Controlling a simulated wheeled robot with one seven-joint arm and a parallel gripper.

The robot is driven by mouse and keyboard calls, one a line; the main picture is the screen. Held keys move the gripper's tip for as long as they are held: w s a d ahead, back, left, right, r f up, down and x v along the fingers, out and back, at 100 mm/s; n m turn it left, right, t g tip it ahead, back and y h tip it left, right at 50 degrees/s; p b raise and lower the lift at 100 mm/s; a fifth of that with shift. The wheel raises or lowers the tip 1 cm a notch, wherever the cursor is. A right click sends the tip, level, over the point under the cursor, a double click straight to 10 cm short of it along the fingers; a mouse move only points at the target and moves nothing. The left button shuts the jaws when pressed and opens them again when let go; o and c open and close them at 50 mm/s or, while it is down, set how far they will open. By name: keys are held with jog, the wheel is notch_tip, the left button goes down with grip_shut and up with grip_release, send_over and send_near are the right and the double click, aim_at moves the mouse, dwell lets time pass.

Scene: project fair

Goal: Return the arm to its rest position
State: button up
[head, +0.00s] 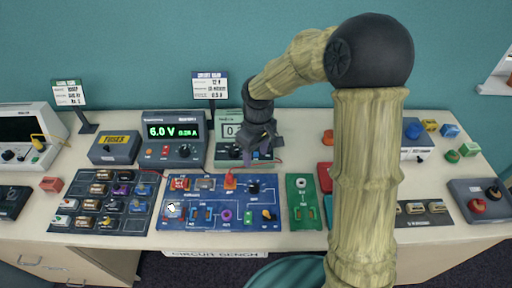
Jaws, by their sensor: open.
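My arm, with bamboo-like links and a black joint, rises on the right of the head view and bends over the bench. My gripper (262,152) hangs at its end, pointing down, above the back edge of the blue circuit board (212,242). It is open, and I see nothing held in it. It partly hides the green-framed meter (226,114) behind it. My arm also hides part of the bench to the right of the green board (304,202).
A power supply (180,127) reading 6.0 V stands behind the blue board. A dark component tray (107,230) lies to its left. A sign (210,87) stands close left of my arm. Small blocks and a grey box (480,186) with red knobs are at right.

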notch_tip(320, 180, up, 2)
jog(key=shift+r, duration=0.2)
dwell(0.4)
jog(key=s+d+m+t, duration=0.3)
jog(key=s+d+m, duration=0.6)
jog(key=s+d, duration=0.4)
jog(key=shift+d+r, duration=0.1)
dwell(1.8)
